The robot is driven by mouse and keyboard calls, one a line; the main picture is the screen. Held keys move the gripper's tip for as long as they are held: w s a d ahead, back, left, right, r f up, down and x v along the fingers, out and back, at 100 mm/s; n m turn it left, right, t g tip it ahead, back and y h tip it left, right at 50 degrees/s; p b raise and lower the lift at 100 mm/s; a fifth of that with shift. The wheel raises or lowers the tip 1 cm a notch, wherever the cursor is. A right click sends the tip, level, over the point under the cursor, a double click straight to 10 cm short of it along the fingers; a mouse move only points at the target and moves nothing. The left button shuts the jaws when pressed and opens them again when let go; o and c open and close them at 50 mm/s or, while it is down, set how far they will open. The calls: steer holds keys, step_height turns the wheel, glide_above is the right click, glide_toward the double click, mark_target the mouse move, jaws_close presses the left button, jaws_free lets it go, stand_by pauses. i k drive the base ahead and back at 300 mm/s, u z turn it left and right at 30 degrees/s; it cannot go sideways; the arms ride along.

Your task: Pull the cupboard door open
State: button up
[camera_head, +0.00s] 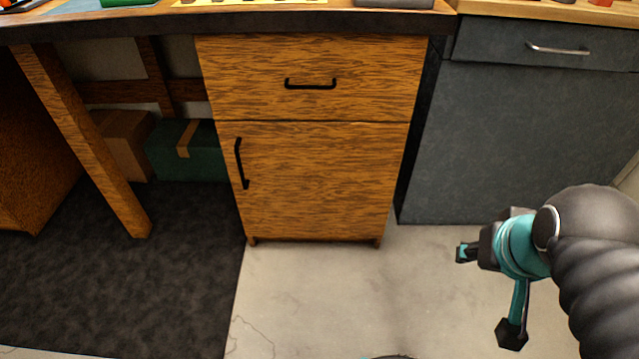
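The wooden cupboard door (320,185) is the lower front of the wooden cabinet in the middle of the view. It looks shut, flush with the cabinet front. Its black vertical handle (240,164) is on the door's left side. My gripper (488,294) is at the lower right, in front of and to the right of the cabinet, well apart from the door and handle. Its two dark-tipped fingers are spread wide, with nothing between them.
A wooden drawer (312,78) with a black horizontal handle is above the door. A grey cabinet (520,140) stands to the right. A table leg (88,145), a green box (190,160) and a dark rug (130,280) are at left. The pale floor (330,300) in front is clear.

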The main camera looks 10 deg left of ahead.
mark_target(300, 178)
steer(key=k, duration=1.3)
steer(key=u, duration=0.85)
steer(key=i, duration=1.4)
steer(key=z, duration=0.4)
